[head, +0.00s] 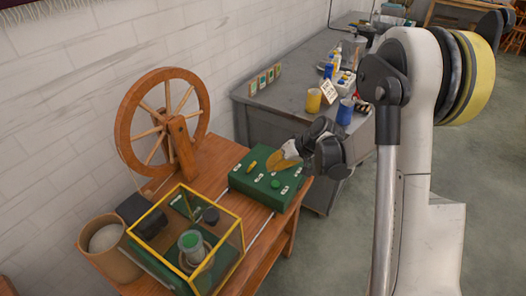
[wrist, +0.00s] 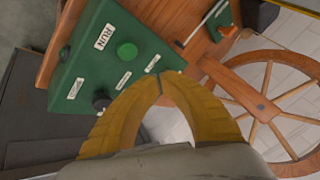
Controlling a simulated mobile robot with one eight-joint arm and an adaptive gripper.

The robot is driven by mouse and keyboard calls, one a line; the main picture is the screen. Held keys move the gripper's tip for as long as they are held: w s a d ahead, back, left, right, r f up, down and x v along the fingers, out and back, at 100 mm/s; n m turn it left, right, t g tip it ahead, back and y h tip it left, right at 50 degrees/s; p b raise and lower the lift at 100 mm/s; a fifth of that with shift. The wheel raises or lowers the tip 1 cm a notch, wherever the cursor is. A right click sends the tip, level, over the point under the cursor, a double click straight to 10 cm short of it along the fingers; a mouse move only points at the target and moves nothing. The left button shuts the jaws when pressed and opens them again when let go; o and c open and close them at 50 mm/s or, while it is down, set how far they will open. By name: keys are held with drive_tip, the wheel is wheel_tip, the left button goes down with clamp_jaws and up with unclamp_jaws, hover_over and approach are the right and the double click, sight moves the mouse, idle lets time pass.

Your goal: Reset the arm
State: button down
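My gripper (head: 284,162) is over the back right part of the green control box (head: 262,192) on the wooden table. In the wrist view its two yellow fingers (wrist: 165,73) curve together and meet at the tips, with nothing seen between them. The box fills the upper left of that view, with a round green button (wrist: 127,50), a dark knob (wrist: 101,103) and white labels, one reading RUN (wrist: 104,36). The fingertips overlap the edge of the box in the wrist view. I cannot tell how high above it they are.
A wooden spinning wheel (head: 122,140) stands at the table's back left. A yellow-framed clear case (head: 240,222) and a tan tub (head: 122,262) are at the front. A grey desk (head: 285,105) behind holds a yellow cup (head: 313,101) and a blue cup (head: 345,112). The floor at right is open.

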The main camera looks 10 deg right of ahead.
drive_tip(key=s+r+h, duration=0.3)
drive_tip(key=s+r, duration=0.8)
drive_tip(key=r, duration=0.4)
drive_tip(key=s+d+r+m+t+h, duration=0.1)
drive_tip(key=s+r+t+h, duration=0.1)
drive_tip(key=s, duration=1.3)
drive_tip(key=shift+r+t+h, duration=0.3)
drive_tip(key=shift+r+h, duration=0.1)
drive_tip(key=shift+r, duration=0.3)
drive_tip(key=shift+s, duration=0.1)
